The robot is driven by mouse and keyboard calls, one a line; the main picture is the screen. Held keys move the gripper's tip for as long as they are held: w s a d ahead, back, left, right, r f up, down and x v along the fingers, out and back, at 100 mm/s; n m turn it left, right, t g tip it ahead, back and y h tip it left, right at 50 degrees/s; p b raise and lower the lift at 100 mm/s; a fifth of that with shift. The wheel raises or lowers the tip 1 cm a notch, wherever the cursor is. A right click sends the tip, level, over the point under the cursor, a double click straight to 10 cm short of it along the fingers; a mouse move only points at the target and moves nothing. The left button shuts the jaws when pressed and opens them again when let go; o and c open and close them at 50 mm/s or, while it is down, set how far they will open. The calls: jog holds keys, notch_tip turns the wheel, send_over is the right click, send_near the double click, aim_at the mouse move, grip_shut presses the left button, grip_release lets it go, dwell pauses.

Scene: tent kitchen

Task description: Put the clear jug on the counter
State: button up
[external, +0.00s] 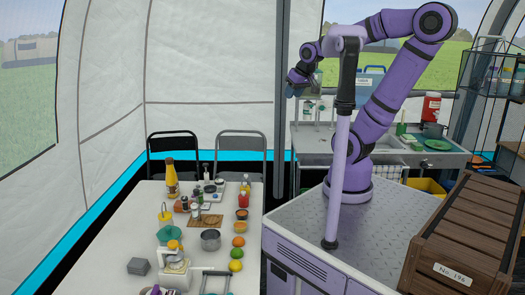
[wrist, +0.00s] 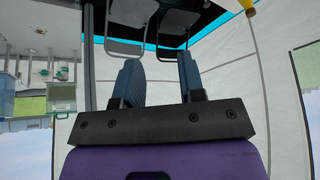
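My gripper (external: 298,84) is raised in the air, left of the column and in front of the tent wall. In the wrist view, which looks upside down, its two fingers (wrist: 160,76) stand apart with nothing between them. The counter (external: 312,143) with a metal sink area stands behind my base, at the back right. I cannot make out a clear jug for certain in either view. A pale, jug-like or appliance-like item (external: 174,276) with a yellow-orange top stands on the white table's near part.
The white table (external: 103,235) holds bottles, fruit, a metal pot (external: 210,240) and several small items. Two folding chairs (external: 241,145) stand behind it. A wooden crate (external: 463,232) is at the right. The counter holds a green plate (external: 438,144) and a red container (external: 431,106).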

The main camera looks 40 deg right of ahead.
jog(key=s+d+r, duration=0.2)
jog(key=s, duration=0.3)
jog(key=shift+s+d+n, duration=0.25)
jog(key=shift+n, duration=0.15)
jog(key=shift+o, duration=0.6)
jog(key=shift+s+d, duration=0.15)
jog(key=shift+s, duration=0.3)
jog(key=shift+w+r, duration=0.1)
